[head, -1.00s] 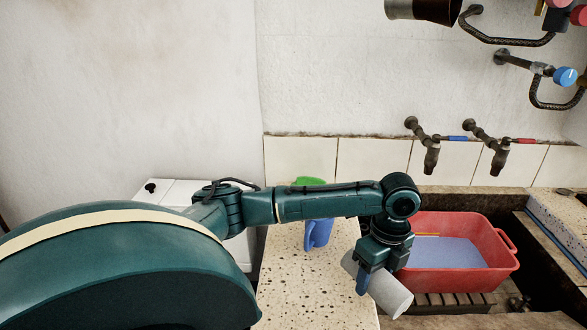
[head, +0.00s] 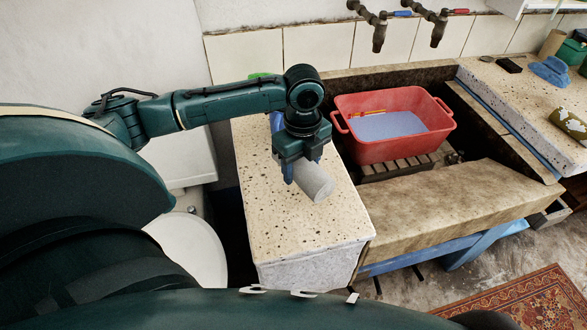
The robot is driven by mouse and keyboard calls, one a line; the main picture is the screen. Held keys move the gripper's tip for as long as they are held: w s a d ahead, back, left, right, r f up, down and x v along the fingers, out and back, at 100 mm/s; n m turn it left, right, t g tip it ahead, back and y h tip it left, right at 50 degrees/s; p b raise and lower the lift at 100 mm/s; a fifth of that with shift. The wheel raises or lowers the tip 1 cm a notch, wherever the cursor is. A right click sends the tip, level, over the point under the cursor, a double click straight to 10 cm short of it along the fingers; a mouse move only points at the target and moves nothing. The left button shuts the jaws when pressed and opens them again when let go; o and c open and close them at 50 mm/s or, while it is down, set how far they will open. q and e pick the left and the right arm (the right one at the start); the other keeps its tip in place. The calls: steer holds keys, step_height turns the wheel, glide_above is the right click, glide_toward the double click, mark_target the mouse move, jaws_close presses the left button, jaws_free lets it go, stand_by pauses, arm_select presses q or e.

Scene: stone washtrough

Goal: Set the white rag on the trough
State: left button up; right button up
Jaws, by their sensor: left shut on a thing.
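The white rag (head: 316,184) looks like a rolled, pale grey-white cylinder. My left gripper (head: 300,176) points down and is shut on it, over the speckled slab at the trough's left side. The rag's near right end sticks out; the rest is hidden behind the fingers. I cannot tell if it touches the slab. The stone trough (head: 430,215) lies to the right of the gripper, with its broad front rim bare. My right gripper is not in view.
A red basin (head: 385,146) with bluish water stands inside the trough on a slatted rack (head: 395,168). A blue item (head: 275,122) and a green item (head: 262,75) are partly hidden behind my left arm. Taps (head: 379,37) hang above. The near slab is clear.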

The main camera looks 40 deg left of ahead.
mark_target(301, 161)
arm_select(q)
steer(key=shift+f, duration=3)
steer(key=shift+f, duration=0.15)
steer(key=o, duration=1.1)
step_height(301, 161, up, 12)
steer(key=shift+r, duration=0.15)
